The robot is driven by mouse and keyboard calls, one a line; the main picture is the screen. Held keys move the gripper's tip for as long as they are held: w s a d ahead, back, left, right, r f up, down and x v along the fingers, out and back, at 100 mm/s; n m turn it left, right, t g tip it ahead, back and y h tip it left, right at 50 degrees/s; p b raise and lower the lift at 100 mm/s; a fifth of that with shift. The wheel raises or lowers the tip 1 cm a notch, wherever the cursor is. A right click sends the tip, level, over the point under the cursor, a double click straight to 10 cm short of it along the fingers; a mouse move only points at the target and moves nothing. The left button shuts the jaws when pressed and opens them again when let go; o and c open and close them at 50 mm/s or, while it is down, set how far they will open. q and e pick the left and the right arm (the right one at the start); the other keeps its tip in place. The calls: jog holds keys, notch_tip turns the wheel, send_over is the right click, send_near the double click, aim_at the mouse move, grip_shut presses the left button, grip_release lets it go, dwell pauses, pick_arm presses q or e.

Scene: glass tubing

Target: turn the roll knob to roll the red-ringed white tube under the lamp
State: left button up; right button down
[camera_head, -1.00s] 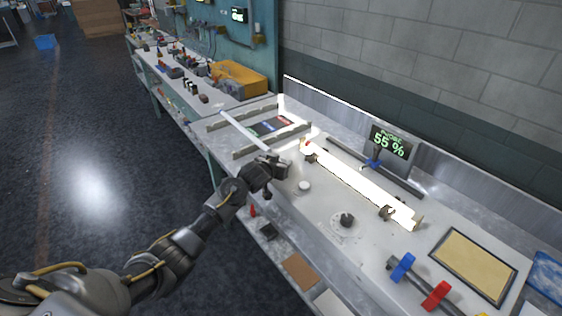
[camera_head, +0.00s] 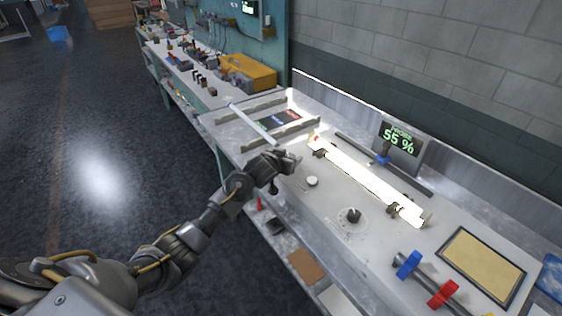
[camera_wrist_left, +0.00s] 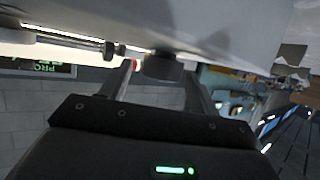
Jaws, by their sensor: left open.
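A long white tube (camera_head: 365,180), washed out by glare, lies across dark supports on the bench; a small reddish spot shows near its far left end, but a clear ring cannot be made out. A dark knob (camera_head: 353,215) stands on a marked dial in front of the tube. A pale round knob (camera_head: 312,181) sits further left. My left gripper (camera_head: 292,160) is open above the bench's front part, left of the pale knob. In the left wrist view a dark round knob (camera_wrist_left: 162,66) shows between the spread fingers; I cannot tell which knob it is. My right gripper is not seen.
A screen (camera_head: 398,141) reading 55 % stands behind the tube. A rack (camera_head: 282,132) with another thin tube (camera_head: 252,123) lies at the bench's far left. Blue and red clamps (camera_head: 408,265) and a tan framed pad (camera_head: 482,266) are at the right.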

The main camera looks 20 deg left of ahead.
pick_arm(q)
jog(key=v, duration=0.9)
jog(key=shift+s+b, duration=0.25)
jog(key=shift+b, duration=0.15)
